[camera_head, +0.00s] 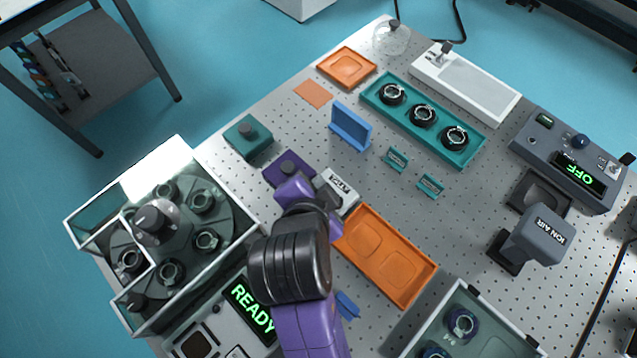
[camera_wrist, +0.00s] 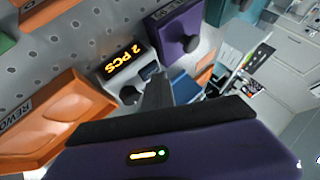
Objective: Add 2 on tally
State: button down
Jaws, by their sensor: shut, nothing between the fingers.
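The tally (camera_head: 343,197) is a small light-grey box beside my gripper in the head view. In the wrist view the tally (camera_wrist: 112,70) has a lit orange display reading "2 PCS" and two dark buttons, one at each end of its near side. My gripper (camera_head: 293,190) is shut and empty, pointing down just left of the tally. In the wrist view the dark fingers of my gripper (camera_wrist: 154,82) are together, close to the tally's right-hand button. I cannot tell whether they touch it.
A purple box (camera_head: 289,167) with a dark knob stands just behind my gripper. An orange two-pocket tray (camera_head: 401,248) lies to the right. A glass-walled machine (camera_head: 196,153) stands left, above a panel (camera_head: 250,305) reading "READY". A blue stand (camera_head: 350,127) is behind.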

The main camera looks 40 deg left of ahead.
jog(key=shift+r+p, duration=0.8)
jog(key=shift+p, duration=0.1)
notch_tip(320, 180, up, 5)
jog(key=p, duration=0.5)
jog(key=shift+r, duration=0.1)
dwell(0.7)
